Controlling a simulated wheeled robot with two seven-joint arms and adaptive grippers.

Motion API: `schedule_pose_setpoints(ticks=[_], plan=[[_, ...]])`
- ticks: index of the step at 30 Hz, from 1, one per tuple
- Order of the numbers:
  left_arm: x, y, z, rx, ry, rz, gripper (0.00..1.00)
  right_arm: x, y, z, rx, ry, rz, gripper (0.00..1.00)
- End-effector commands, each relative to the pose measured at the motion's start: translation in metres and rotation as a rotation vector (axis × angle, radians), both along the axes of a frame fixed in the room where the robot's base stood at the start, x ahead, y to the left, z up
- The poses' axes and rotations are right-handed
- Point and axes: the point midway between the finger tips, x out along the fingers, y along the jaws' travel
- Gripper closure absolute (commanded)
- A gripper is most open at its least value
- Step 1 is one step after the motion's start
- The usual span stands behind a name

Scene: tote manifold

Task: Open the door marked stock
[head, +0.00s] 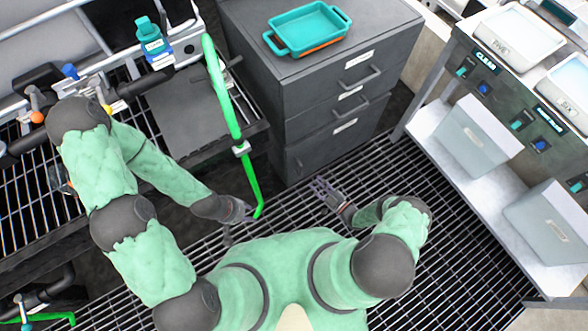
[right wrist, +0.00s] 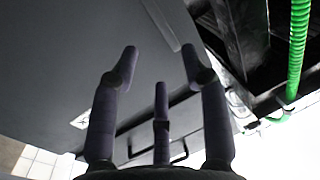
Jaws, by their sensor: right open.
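A dark grey cabinet (head: 262,72) stands at the upper middle of the head view. Its front has two handled fronts and a lower panel (head: 335,148), each with a white label; the lettering is too small to read, so I cannot tell which says stock. My right gripper (head: 322,187) is open and empty, in front of the cabinet's lower part. In the right wrist view its fingers (right wrist: 160,75) are spread before a grey surface with a pale label (right wrist: 80,120) and a dark handle (right wrist: 150,152). My left gripper (head: 245,212) is beside the green hose's lower end; its jaws are unclear.
The green hose (head: 222,98) hangs left of the cabinet. A teal tray (head: 307,28) sits on the cabinet top. A shelf rack with grey bins (head: 478,135) stands at right. Piping and a metal frame fill the left. Open grating (head: 385,165) lies between cabinet and rack.

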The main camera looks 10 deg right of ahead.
Motion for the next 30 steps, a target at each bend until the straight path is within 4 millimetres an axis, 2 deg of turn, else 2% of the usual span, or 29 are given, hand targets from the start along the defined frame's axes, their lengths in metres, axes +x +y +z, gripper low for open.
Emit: schedule_pose_setpoints(ticks=[5, 21, 30], plan=[[0.000, 0.000, -0.001, 0.000, 0.000, -0.001, 0.60, 0.005, 0.005, -0.001, -0.004, -0.011, 0.008, 0.54], [0.000, 0.000, -0.013, 0.000, 0.000, 0.000, 0.60, 0.078, 0.049, -0.002, -0.004, -0.008, 0.007, 0.54], [0.000, 0.000, -0.015, 0.000, 0.000, 0.000, 0.60, 0.090, 0.056, -0.001, -0.003, -0.008, 0.004, 0.54]])
